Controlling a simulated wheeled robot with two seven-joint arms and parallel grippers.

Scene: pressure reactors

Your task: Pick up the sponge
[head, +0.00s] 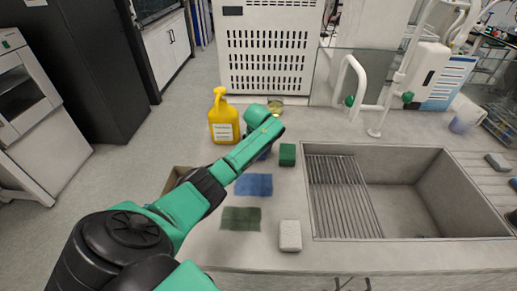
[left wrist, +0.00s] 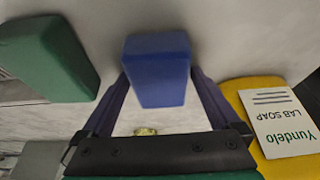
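A blue sponge (left wrist: 157,72) sits between the two fingers of my left gripper (left wrist: 158,88) in the left wrist view. The fingers lie against both of its sides. In the head view the left gripper (head: 268,137) is over the counter, and its hand hides nearly all of the blue sponge. I cannot tell whether the sponge touches the counter. A green sponge (head: 287,154) is just right of the gripper; it also shows in the left wrist view (left wrist: 48,58). A white sponge (head: 290,235) lies near the counter's front edge. My right gripper is not in view.
A yellow soap bottle (head: 223,118) stands left of the gripper. A small glass dish (head: 275,105) is behind it. Blue (head: 254,184) and green (head: 241,218) patches mark the counter. A sink (head: 405,190) with a ridged drainer is at right.

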